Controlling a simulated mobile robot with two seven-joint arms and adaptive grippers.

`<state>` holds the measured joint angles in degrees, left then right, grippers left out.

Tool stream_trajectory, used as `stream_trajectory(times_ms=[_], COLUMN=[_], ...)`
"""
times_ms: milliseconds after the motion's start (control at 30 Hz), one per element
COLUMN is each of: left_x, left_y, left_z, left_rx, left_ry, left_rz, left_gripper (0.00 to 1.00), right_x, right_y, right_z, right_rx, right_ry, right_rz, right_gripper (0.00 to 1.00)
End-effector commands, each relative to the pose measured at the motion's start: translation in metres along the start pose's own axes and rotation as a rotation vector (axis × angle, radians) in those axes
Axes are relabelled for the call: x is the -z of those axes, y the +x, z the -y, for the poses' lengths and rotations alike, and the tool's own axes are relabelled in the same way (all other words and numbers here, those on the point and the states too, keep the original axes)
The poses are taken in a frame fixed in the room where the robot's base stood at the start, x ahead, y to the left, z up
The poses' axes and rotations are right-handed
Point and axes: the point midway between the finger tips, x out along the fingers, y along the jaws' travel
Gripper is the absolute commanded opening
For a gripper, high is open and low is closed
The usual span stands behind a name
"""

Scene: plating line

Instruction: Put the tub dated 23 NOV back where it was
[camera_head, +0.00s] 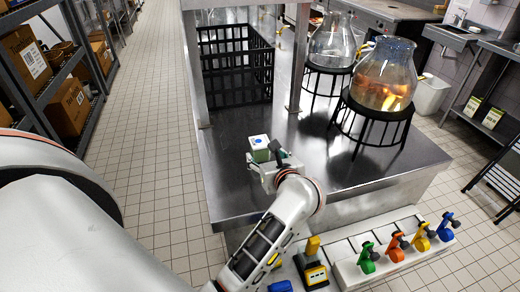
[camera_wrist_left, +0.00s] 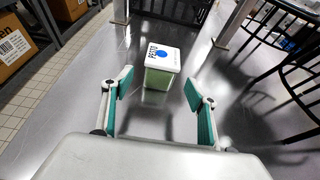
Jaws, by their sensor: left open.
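A small tub (camera_head: 262,150) with a white lid and a blue dot stands upright on the steel counter (camera_head: 232,190). In the left wrist view the tub (camera_wrist_left: 160,68) shows green contents and lid lettering that seems to read PESTO; I cannot read a date. My left gripper (camera_head: 270,163) is at the tub's near side. In the left wrist view my left gripper (camera_wrist_left: 158,92) is open, its green-padded fingers spread wide, with the tub ahead between their lines. I see no finger touching it. My right gripper is not in view.
A black wire crate (camera_head: 235,62) stands behind the tub. Glass jars, one empty (camera_head: 332,42) and one with amber liquid (camera_head: 384,78), sit on black stands to the right. Metal posts rise from the counter. Colored-handled items (camera_head: 397,245) line a white strip in front.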

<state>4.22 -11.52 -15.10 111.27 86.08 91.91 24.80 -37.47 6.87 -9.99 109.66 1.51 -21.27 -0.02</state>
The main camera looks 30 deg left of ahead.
Motion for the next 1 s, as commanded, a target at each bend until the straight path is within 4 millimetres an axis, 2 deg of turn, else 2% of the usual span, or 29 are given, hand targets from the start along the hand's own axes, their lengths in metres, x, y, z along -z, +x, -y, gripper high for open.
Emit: stream_trajectory(times_ms=[267,533,667,867,900,1000], left_x=[-0.002,-0.002,-0.002,-0.003,-0.003,-0.003], left_y=[0.029,0.066,0.074,0.074,0.074,0.074], left_z=[0.000,0.001,0.001,0.001,0.001,0.001], left_rx=[-0.002,-0.002,-0.002,-0.002,-0.002,-0.002], left_ry=[0.003,0.003,0.003,0.003,0.003,0.003], left_rz=[0.003,0.006,0.003,0.003,0.003,0.003], left_gripper=[0.58,0.58,0.58,0.58,0.56,0.30], right_x=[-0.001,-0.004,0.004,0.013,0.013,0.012], right_y=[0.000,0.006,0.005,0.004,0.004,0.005], right_z=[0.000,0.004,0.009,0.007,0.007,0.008], right_rx=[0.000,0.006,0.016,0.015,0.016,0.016], right_ry=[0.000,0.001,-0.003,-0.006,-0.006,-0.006], right_rz=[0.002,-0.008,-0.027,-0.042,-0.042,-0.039], right_gripper=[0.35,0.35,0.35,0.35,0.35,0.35])
